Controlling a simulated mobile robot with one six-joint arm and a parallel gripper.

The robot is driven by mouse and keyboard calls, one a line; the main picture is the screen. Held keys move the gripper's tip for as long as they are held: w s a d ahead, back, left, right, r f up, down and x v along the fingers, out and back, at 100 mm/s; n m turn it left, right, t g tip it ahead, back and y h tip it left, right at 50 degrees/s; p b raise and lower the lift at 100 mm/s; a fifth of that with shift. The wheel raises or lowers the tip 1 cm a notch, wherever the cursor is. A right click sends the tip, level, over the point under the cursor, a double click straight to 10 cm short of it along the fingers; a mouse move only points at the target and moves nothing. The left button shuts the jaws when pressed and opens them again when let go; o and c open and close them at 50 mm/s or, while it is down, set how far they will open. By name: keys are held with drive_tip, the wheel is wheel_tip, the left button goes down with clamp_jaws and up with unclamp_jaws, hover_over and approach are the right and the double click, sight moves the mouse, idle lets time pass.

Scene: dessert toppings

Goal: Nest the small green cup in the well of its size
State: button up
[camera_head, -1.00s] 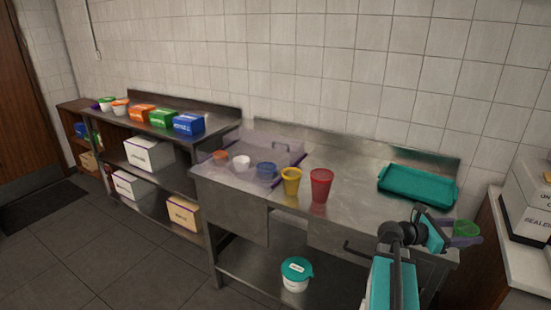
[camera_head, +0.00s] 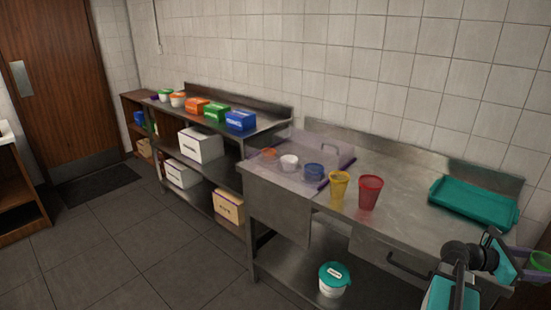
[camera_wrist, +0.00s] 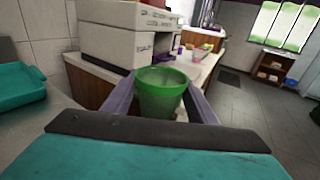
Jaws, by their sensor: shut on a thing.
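The small green cup (camera_wrist: 161,93) is upright between the two fingers of my gripper (camera_wrist: 163,100) in the wrist view. My gripper is shut on it. In the head view the cup (camera_head: 541,261) shows at the right edge, partly cut off, beside my gripper (camera_head: 525,268). A see-through lidded topping unit (camera_head: 312,150) sits on the steel counter in the head view. An orange cup (camera_head: 269,153), a white cup (camera_head: 289,162) and a blue cup (camera_head: 313,172) show in it. Any empty well is hard to make out.
A yellow cup (camera_head: 339,189) and a red cup (camera_head: 369,192) stand on the steel counter (camera_head: 412,222) right of the unit. A teal tray (camera_head: 474,203) lies farther right. Boxes fill a shelf at left.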

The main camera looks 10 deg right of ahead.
idle(0.4)
drive_tip(key=shift+w+a, duration=0.3)
drive_tip(key=shift+w, duration=0.25)
drive_tip(key=w+a+n+t, duration=0.1)
drive_tip(key=w+a, duration=0.3)
drive_tip(key=w+a+f+n+t, duration=0.1)
drive_tip(key=w+a+t, duration=0.1)
drive_tip(key=w+a, duration=0.2)
drive_tip(key=w+a+n+t+h, duration=0.1)
drive_tip(key=w+a, duration=0.3)
drive_tip(key=w, duration=0.2)
drive_tip(key=shift+a+f, duration=0.1)
drive_tip(key=shift+f, duration=0.25)
drive_tip(key=w+a+f+n+t, duration=0.1)
drive_tip(key=w+a+n+t, duration=0.3)
drive_tip(key=a, duration=0.6)
drive_tip(key=w+a+f+m+t+y, duration=0.1)
drive_tip(key=w+a, duration=0.5)
drive_tip(key=a, duration=0.3)
drive_tip(key=w+a+f+n+t, duration=0.1)
drive_tip(key=w+a+n+t, duration=0.3)
drive_tip(key=a, duration=0.6)
drive_tip(key=w+a+f+n+t+y, duration=0.1)
drive_tip(key=a+t+y, duration=0.1)
drive_tip(key=a, duration=1.7)
drive_tip(key=shift+w+a+t+y, duration=0.15)
drive_tip(key=shift+w+t+y, duration=0.25)
drive_tip(key=shift+t, duration=0.4)
drive_tip(key=shift+n, duration=0.3)
